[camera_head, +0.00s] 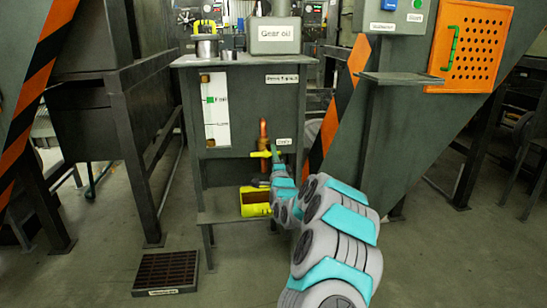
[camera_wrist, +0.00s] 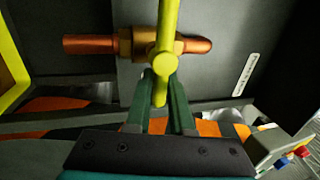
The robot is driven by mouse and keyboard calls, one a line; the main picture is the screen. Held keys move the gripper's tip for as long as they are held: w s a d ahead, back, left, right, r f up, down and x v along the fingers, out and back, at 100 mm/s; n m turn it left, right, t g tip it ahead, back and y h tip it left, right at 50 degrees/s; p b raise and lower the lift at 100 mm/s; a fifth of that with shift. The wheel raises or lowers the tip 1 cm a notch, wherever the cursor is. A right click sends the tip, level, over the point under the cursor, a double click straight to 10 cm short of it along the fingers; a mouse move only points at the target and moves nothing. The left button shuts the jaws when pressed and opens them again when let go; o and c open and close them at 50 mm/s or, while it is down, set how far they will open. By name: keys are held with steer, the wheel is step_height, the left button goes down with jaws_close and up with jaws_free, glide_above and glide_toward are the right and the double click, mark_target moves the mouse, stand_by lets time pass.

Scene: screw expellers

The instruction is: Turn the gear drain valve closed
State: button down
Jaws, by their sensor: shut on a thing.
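The gear drain valve has a yellow handle (camera_wrist: 166,30) on a brass body (camera_wrist: 126,46) with a copper pipe (camera_wrist: 88,44). In the head view, the handle (camera_head: 259,154) sits low on the front of the dark gear-oil cabinet, by the copper pipe (camera_head: 263,132). The handle lies crosswise to the pipe in both views. My gripper (camera_wrist: 160,90) is shut on one end of the handle, with its green fingers on either side. In the head view, my gripper (camera_head: 277,158) is at the handle's right end and its fingertips are hard to make out.
The cabinet (camera_head: 244,90) has a sight gauge (camera_head: 215,110) and a lower shelf with a yellow tray (camera_head: 255,209). A striped post (camera_head: 340,100) stands close right of my arm. A floor grate (camera_head: 167,272) lies at front left. Open floor lies around it.

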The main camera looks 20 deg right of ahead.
steer(key=shift+d, duration=0.1)
stand_by(0.3)
steer(key=c, duration=0.8)
jaws_free()
steer(key=shift+s, duration=0.15)
steer(key=v, duration=0.7)
steer(key=shift+s+b, duration=0.25)
steer(key=shift+b, duration=0.1)
steer(key=shift+a+f, duration=0.15)
steer(key=shift+a, duration=0.1)
